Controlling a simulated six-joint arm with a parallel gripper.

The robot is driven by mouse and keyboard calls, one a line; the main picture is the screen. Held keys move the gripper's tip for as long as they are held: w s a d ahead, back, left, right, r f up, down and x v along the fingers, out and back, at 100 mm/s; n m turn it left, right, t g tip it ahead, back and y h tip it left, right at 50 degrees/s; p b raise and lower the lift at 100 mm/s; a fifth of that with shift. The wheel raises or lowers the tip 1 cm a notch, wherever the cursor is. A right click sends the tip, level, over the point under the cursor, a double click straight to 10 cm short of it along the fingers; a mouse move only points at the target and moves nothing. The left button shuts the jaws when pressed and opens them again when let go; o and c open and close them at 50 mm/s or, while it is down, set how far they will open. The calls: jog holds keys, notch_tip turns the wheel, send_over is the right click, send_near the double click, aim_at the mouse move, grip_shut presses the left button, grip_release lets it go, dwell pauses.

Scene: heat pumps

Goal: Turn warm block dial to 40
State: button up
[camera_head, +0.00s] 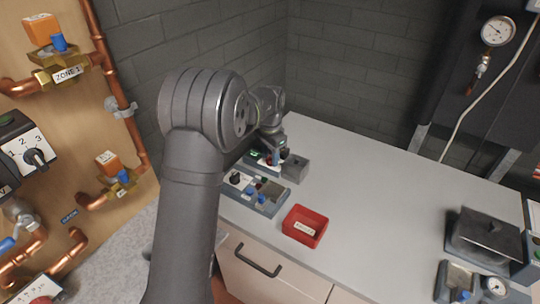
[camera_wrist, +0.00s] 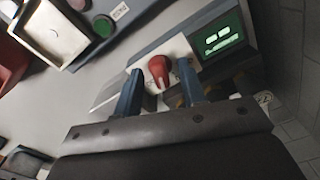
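The warm block unit (camera_head: 294,167) stands at the back of the counter, partly hidden behind my arm. In the wrist view its red dial (camera_wrist: 159,71) sits on a white plate (camera_wrist: 118,92), with a lit green display (camera_wrist: 218,38) to its right. The display reading is too small to make out. My gripper (camera_wrist: 161,72) is open, with one blue finger on each side of the dial. I cannot tell whether the fingers touch it. In the head view my gripper (camera_head: 273,152) is over the unit, and the dial's scale marks cannot be read.
A second panel (camera_head: 256,194) with knobs sits in front of the unit. A red bin (camera_head: 304,226) lies nearer on the counter (camera_head: 375,215). A dark lidded device (camera_head: 486,238) is at the right. Copper pipes (camera_head: 112,70) line the left; brick walls close off the back.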

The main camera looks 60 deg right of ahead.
aim_at(270, 157)
notch_tip(270, 157, up, 17)
jog(key=shift+r, duration=0.2)
dwell(0.5)
jog(key=shift+f, duration=0.1)
dwell(0.4)
notch_tip(270, 157, down, 17)
jog(key=shift+f, duration=0.15)
dwell(0.4)
